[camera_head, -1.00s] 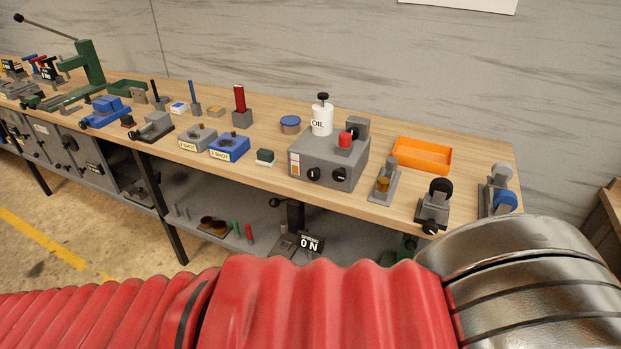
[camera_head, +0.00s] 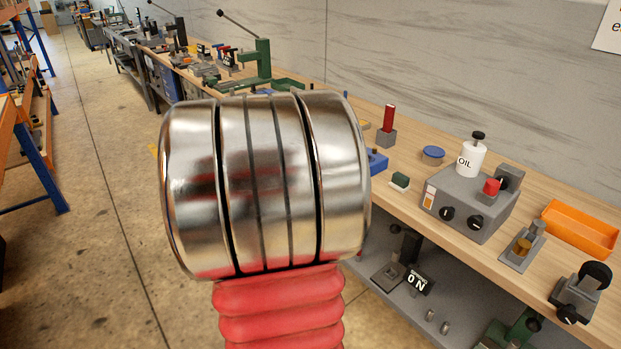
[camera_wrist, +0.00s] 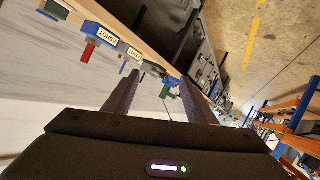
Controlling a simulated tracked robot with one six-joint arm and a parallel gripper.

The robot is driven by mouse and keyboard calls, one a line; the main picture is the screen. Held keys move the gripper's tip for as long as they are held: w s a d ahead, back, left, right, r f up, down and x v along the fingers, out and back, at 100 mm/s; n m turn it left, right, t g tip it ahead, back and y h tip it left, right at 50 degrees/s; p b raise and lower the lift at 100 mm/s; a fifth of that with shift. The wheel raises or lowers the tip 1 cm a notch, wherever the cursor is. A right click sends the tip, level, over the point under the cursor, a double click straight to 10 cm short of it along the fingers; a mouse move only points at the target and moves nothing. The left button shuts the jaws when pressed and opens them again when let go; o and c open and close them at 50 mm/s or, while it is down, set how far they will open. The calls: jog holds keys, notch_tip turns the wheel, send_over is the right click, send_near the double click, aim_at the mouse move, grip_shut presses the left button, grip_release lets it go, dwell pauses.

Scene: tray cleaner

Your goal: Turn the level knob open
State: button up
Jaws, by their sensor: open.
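The grey tray-cleaner box (camera_head: 470,200) stands on the wooden bench in the right half of the head view. Two black knobs, a left one (camera_head: 446,213) and a right one (camera_head: 476,222), sit on its front face. I cannot tell which of them is the level knob. On top are a white OIL bottle (camera_head: 471,158) and a red button (camera_head: 491,187). My gripper (camera_wrist: 162,78) shows in the wrist view with its two fingers apart and nothing between them. It is hidden in the head view. Neither knob shows in the wrist view.
An orange tray (camera_head: 578,230) and small fixtures stand right of the box. A green block (camera_head: 400,180) is left of it. Labelled blocks (camera_wrist: 106,37) show in the wrist view. The floor (camera_head: 110,150) is open at left.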

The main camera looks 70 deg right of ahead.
jog(key=s+d+f+m+g+h, duration=0.1)
jog(key=s+g, duration=0.5)
jog(key=s, duration=1)
jog(key=s+d+f+m+g+h, duration=0.1)
jog(key=s+g, duration=0.5)
jog(key=s, duration=1)
jog(key=shift+s+d+f+m+g+h, duration=0.15)
jog(key=shift+d+f+m+g+h, duration=0.2)
jog(key=shift+d+f+m, duration=0.6)
jog(key=shift+d+r, duration=0.25)
jog(key=shift+d, duration=0.05)
